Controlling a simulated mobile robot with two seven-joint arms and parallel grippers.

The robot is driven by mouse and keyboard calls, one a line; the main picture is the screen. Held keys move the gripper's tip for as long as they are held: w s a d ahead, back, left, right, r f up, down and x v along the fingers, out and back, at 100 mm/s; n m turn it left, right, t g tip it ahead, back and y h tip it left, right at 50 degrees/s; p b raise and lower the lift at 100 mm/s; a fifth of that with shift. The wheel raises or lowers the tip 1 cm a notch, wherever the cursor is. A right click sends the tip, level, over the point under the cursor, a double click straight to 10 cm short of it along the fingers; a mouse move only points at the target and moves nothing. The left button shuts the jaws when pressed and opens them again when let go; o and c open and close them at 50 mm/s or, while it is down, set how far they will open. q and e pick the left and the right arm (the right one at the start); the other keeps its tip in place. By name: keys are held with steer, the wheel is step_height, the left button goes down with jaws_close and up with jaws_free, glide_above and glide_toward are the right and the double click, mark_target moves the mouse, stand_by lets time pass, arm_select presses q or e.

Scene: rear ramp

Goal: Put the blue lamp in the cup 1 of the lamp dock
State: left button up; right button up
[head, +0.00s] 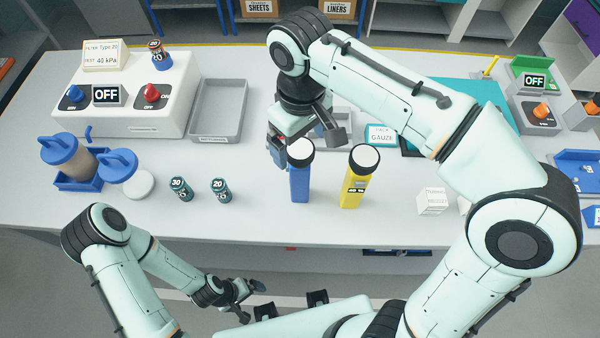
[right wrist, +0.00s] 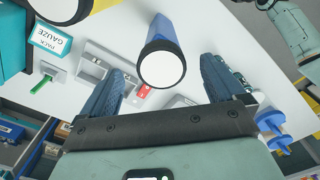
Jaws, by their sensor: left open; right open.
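The blue lamp (head: 299,184) stands upright near the front of the table, white round face up; it also shows in the right wrist view (right wrist: 164,38). My right gripper (head: 284,148) is open just behind the lamp's top. In the right wrist view its two blue-padded fingers (right wrist: 163,68) are spread apart, with the lamp between and beyond them, not gripped. A grey fixture with recesses (right wrist: 97,66), seemingly the lamp dock, is partly hidden behind the right gripper in the head view; its cup numbers are unreadable. My left gripper (head: 254,299) is open and empty before the table's front edge.
A yellow lamp (head: 353,188) stands close to the right of the blue one. Two small teal canisters (head: 180,189) stand to the left. An empty grey tray (head: 219,108) lies behind them. A gauze pack (head: 381,135) and a white box (head: 432,200) are at right.

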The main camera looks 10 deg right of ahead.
mark_target(300, 148)
step_height(300, 148, down, 4)
steer(key=shift+s+r+b, duration=0.1)
steer(key=shift+b, duration=0.2)
arm_select(q)
steer(key=shift+s+f, duration=0.35)
steer(key=shift+f, duration=0.1)
arm_select(e)
steer(key=shift+r, duration=0.1)
jaws_close()
